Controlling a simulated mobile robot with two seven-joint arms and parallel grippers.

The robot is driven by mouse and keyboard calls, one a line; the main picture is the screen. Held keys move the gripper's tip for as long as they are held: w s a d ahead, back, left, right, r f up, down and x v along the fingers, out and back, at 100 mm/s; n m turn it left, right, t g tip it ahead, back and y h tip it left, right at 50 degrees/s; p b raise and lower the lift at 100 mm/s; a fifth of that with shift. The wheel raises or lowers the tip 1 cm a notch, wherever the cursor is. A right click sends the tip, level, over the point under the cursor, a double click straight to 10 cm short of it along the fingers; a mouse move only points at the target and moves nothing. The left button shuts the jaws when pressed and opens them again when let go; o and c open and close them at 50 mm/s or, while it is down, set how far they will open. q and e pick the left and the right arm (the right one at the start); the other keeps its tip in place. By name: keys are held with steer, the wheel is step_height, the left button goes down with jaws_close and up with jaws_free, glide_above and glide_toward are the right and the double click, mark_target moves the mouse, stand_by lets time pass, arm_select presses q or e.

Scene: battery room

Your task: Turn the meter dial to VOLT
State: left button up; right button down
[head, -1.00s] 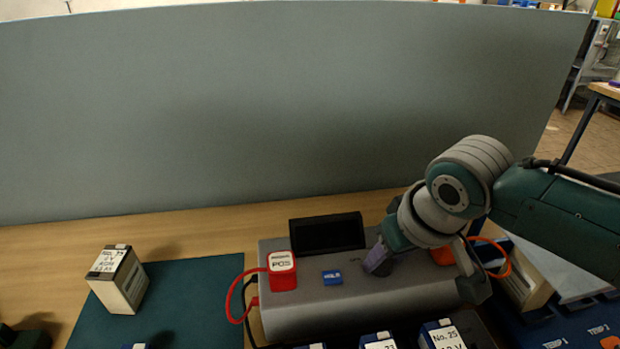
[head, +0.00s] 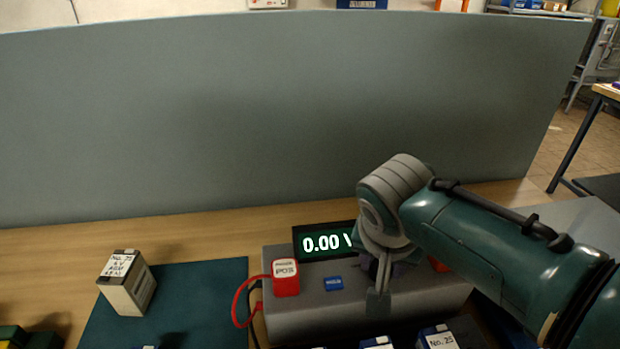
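The meter (head: 285,317) is a grey box on the table. Its display (head: 325,243) is lit and reads 0.00 with a V partly cut off by my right arm. My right gripper (head: 380,285) is low over the right half of the meter's top. One grey finger points down at the front, and the wrist covers most of the rest. The dial and its markings are hidden behind the gripper, so I cannot tell how firmly it is held. My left gripper is out of view.
A red POS block (head: 286,280) with a red cable and a blue button (head: 333,284) are on the meter's left. A labelled battery (head: 127,284) stands on a dark green mat (head: 205,290). More batteries line the front edge. A grey panel (head: 260,120) rises behind.

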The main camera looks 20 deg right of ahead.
stand_by(0.5)
steer(key=shift+c, duration=1.9)
jaws_free()
steer(key=p+v, duration=0.3)
steer(key=v, duration=0.7)
steer(key=shift+f, duration=0.1)
